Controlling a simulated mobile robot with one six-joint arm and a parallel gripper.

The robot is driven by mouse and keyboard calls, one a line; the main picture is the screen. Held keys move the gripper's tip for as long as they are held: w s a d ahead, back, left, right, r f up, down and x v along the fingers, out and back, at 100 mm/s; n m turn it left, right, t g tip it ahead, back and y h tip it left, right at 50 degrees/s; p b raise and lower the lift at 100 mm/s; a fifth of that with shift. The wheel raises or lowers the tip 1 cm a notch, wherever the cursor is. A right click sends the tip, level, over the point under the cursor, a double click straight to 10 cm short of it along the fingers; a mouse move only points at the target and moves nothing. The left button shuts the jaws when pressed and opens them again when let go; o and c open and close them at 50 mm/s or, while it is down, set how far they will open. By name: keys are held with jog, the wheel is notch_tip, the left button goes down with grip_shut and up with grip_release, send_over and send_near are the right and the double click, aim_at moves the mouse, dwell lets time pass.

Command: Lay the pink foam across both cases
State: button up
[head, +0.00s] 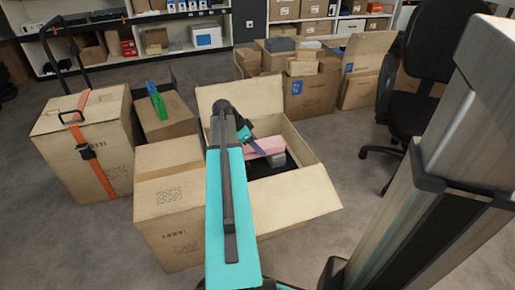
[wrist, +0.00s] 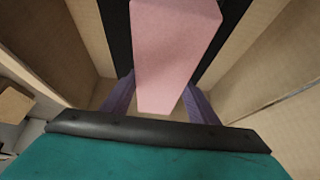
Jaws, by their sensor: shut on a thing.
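The pink foam (head: 266,147) is a pale pink block inside the open carton (head: 311,187) in the head view. My gripper (head: 273,155) reaches down into that carton and is shut on the foam. In the wrist view the foam (wrist: 172,50) runs lengthwise away from me between the two purple-grey fingers (wrist: 158,103). Dark surfaces show on both sides of it, left (wrist: 116,38) and right (wrist: 236,40); they may be the cases. One dark surface also shows at the foam's right in the head view (head: 293,164). I cannot tell whether the foam touches them.
The carton's flaps stand open around my arm. A closed carton (head: 160,205) adjoins it at left. A strapped carton (head: 88,150) with a trolley stands farther left. A black chair (head: 425,75) is at right. Stacked cartons (head: 310,95) stand behind, with grey floor between.

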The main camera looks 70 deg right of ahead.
jog(key=shift+f, duration=0.55)
jog(key=o, duration=1.1)
jog(key=shift+r, duration=0.15)
jog(key=shift+r, duration=0.25)
jog(key=p+v, duration=0.3)
jog(key=v, duration=0.9)
jog(key=shift+r+p, duration=0.1)
jog(key=shift+p, duration=0.2)
